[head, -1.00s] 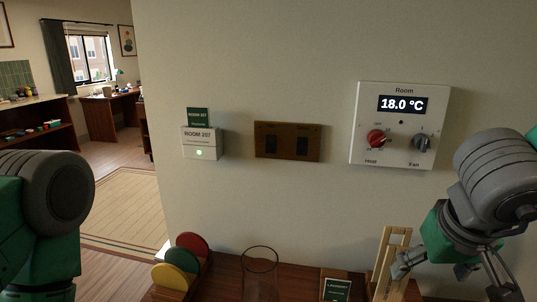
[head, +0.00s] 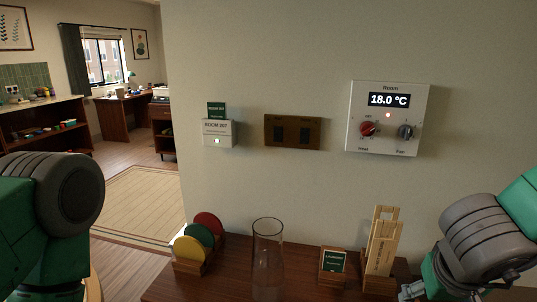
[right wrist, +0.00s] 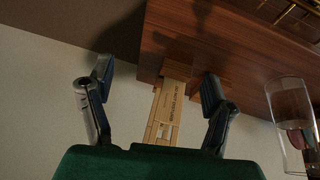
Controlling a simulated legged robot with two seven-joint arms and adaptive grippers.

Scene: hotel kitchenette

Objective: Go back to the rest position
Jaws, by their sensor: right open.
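My right gripper (right wrist: 158,92) is open and empty in the right wrist view, its two fingers spread on either side of the wooden holder seen beyond them. In the head view the right arm is at the lower right, with the gripper partly cut off by the bottom edge. My left arm is at the left edge of the head view; its gripper is out of frame. The white thermostat (head: 413,140) on the wall reads 18.0 °C, with a red Heat knob (head: 368,129), a dark Fan knob (head: 406,132) and a small red light.
A wooden shelf (head: 225,280) carries coloured discs (head: 208,225) in a rack, a clear glass (head: 268,262), a Laundry sign (head: 333,262) and a wooden holder (head: 382,250). A card box (head: 220,134) and brown switch plate (head: 292,132) are on the wall. Open floor lies left.

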